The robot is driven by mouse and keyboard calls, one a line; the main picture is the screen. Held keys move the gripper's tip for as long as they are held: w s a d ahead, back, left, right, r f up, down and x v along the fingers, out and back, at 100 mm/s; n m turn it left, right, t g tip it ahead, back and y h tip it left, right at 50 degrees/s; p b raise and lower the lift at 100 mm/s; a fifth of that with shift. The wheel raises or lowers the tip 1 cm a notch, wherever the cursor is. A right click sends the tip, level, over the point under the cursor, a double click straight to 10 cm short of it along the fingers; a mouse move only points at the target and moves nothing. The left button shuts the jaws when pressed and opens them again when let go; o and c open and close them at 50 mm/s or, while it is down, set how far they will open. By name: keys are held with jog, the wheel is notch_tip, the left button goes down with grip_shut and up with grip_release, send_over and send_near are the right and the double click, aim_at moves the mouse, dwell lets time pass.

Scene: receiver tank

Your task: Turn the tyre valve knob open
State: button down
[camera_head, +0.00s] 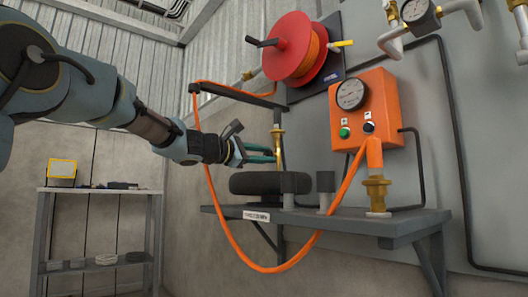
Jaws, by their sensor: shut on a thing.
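My gripper (272,154) reaches in from the left, with its teal fingers level at a brass upright fitting (277,138) above the tyre. It is shut on what I take to be the tyre valve knob at this fitting. The fingers hide the knob itself, so how far it is turned cannot be seen. The black tyre (262,183) lies flat below the gripper, on the grey wall shelf (400,222).
An orange box (376,97) with a gauge and knobs hangs right of the gripper. An orange hose (216,205) loops down in front of the shelf. A red hose reel (292,48) is above. A grey rack (98,193) stands at left.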

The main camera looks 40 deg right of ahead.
jog(key=n+p, duration=0.3)
jog(key=n, duration=0.2)
jog(key=shift+r+n, duration=0.15)
jog(key=shift+n, duration=0.15)
jog(key=shift+n+p, duration=1.4)
jog(key=shift+n, duration=0.4)
jog(key=shift+f, duration=0.2)
jog(key=c, duration=0.5)
grip_release()
jog(key=shift+c, duration=0.2)
jog(key=a+p, duration=0.1)
jog(key=a, duration=1)
